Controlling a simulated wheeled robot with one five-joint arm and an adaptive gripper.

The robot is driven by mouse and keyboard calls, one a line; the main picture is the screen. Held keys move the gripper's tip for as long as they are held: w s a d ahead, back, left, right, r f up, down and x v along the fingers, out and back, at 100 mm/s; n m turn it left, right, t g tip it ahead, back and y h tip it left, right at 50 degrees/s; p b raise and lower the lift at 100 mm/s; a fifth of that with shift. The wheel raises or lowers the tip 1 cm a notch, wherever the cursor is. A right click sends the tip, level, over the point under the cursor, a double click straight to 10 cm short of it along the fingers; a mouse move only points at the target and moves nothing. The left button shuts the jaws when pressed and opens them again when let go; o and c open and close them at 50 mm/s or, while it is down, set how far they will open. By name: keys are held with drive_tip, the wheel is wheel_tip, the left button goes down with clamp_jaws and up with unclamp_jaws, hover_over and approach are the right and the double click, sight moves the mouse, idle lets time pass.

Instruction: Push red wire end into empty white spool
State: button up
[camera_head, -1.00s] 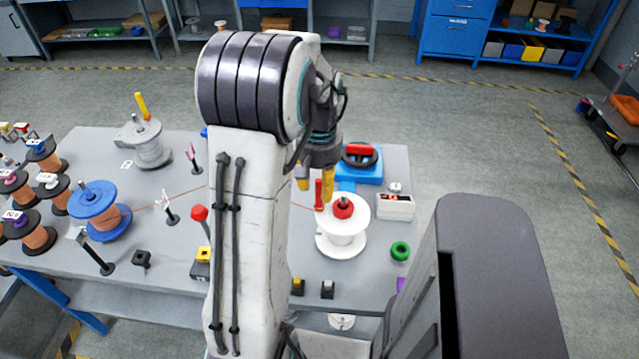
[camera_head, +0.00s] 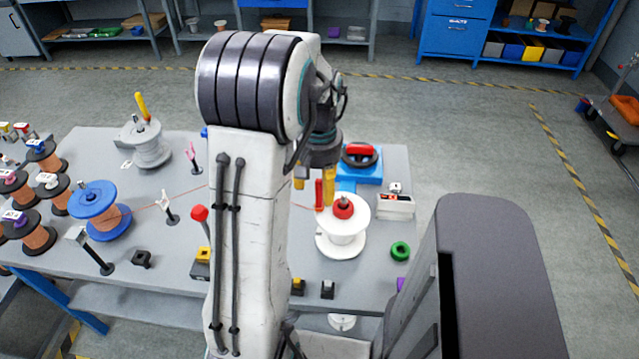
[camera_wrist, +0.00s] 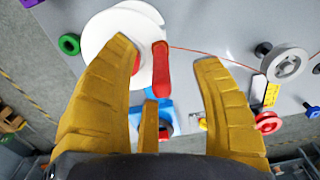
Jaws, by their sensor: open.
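The empty white spool (camera_head: 341,240) stands upright at the right part of the table, with a red hub on top. In the wrist view the white spool (camera_wrist: 110,32) is partly behind the left yellow finger.
A blue base with a red-and-black device (camera_head: 361,157) stands behind the spool. A green ring (camera_head: 400,251) and a small white box (camera_head: 395,205) lie to its right. A blue spool of copper wire (camera_head: 95,205) and guide posts (camera_head: 168,208) stand left. My arm hides the table's middle.

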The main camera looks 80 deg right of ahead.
drive_tip(key=shift+r, duration=0.25)
drive_tip(key=shift+r+p, duration=2.9)
drive_tip(key=shift+r, duration=0.4)
